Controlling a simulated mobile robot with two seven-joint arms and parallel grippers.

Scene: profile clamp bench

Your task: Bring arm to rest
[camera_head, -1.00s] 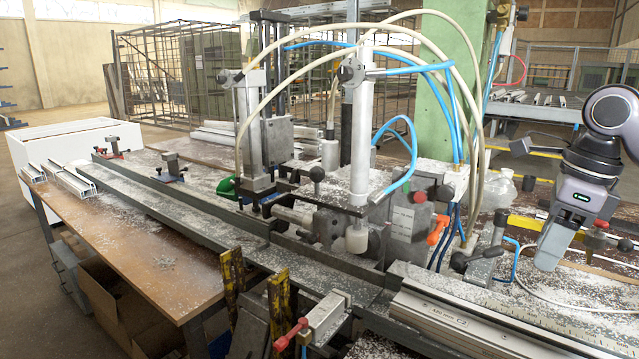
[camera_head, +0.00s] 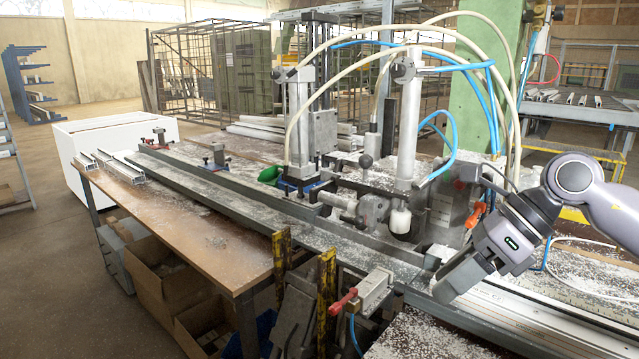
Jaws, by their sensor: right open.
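My right arm comes in from the right edge, and its right gripper (camera_head: 447,289) hangs over the aluminium profile rail (camera_head: 510,318) at the right of the bench. It points down and to the left. I see no object held in it, though its fingers are seen mostly from the side. The clamp machine (camera_head: 405,150), with upright cylinders and pale and blue hoses, stands on the bench behind the gripper and to its left. My left gripper is not in view.
A red-handled clamp (camera_head: 375,292) stands at the front edge, left of the gripper. Yellow posts (camera_head: 325,285) stand beside it. A long dark channel (camera_head: 240,205) runs along the bench to the back left. Open boxes (camera_head: 165,275) are under the wooden tabletop (camera_head: 205,235).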

